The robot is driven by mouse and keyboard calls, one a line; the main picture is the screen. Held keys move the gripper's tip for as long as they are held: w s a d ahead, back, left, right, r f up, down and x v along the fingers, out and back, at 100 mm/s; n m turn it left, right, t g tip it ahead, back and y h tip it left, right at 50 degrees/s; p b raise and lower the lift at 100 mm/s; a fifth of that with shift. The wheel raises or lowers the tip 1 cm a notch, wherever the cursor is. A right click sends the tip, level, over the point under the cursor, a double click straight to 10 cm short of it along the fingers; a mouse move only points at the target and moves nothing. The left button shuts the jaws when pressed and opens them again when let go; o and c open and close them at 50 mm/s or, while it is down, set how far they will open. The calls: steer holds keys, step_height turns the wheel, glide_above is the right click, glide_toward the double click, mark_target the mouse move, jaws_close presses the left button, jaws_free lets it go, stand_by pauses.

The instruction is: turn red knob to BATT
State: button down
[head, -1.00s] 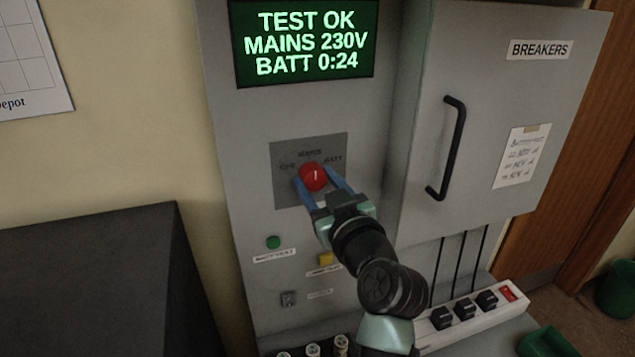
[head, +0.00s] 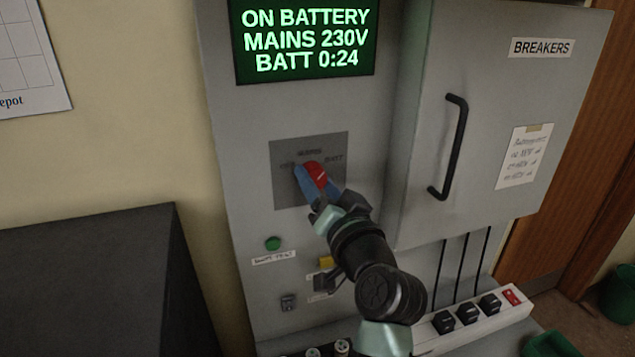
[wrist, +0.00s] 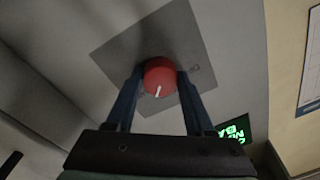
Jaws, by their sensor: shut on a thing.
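The red knob (head: 317,174) sits on a dark grey plate (head: 286,193) on the console front, with MAINS lettered above and BATT to the upper right. My gripper (head: 311,174) is shut on the knob, with one blue finger at its left covering part of it. In the wrist view, the red knob (wrist: 159,77) is between the two fingers of my gripper (wrist: 159,75), and its white pointer line shows. The green display (head: 305,40) reads ON BATTERY, MAINS 230V, BATT 0:24.
A breaker cabinet door with a black handle (head: 450,147) stands out to the right. Below the knob are a green button (head: 273,243), a yellow button (head: 326,263) and a small switch (head: 288,302). A power strip (head: 475,322) with plugs lies lower right.

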steer(key=shift+m, duration=1.4)
steer(key=shift+c, duration=1.4)
jaws_free()
steer(key=b+v, duration=0.4)
steer(key=v, duration=0.9)
steer(key=shift+f, duration=0.2)
